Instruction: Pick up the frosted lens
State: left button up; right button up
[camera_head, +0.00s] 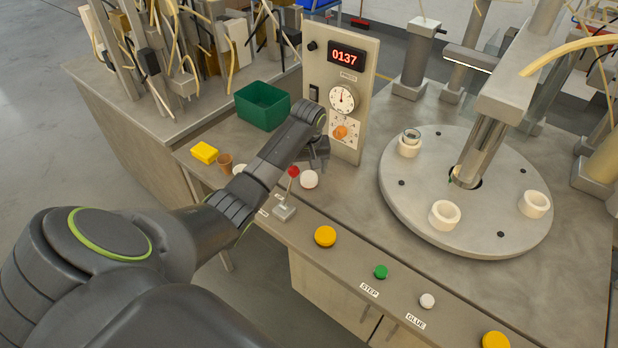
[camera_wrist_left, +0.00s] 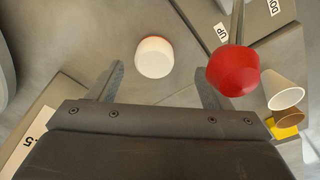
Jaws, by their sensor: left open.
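The frosted lens (camera_head: 309,179), a small white rounded piece, sits on the bench in front of the panel in the head view. In the left wrist view the lens (camera_wrist_left: 154,57) shows a red edge along its top. My left gripper (camera_head: 318,152) is just behind and above the lens in the head view. In the left wrist view the left gripper (camera_wrist_left: 160,75) is open, with the lens ahead between its two spread fingertips and no visible contact. My right gripper is in neither view.
A red-knobbed lever (camera_head: 293,171) stands close to the lens; its knob (camera_wrist_left: 233,71) is beside the right finger. A panel (camera_head: 341,85) rises behind. A round plate (camera_head: 466,190) with white holders is right. A green bin (camera_head: 262,106), yellow block (camera_head: 204,153) and brown cup (camera_head: 225,163) are left.

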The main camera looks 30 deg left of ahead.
aim_at(309, 176)
pick_arm(q)
jog(key=f, duration=0.1)
jog(key=w+f, duration=0.1)
jog(key=f, duration=0.1)
jog(key=shift+w+f+p, duration=0.1)
jog(key=shift+f+p, duration=0.2)
jog(key=shift+a+f, duration=0.1)
jog(key=shift+f, duration=0.45)
jog(key=c, duration=1)
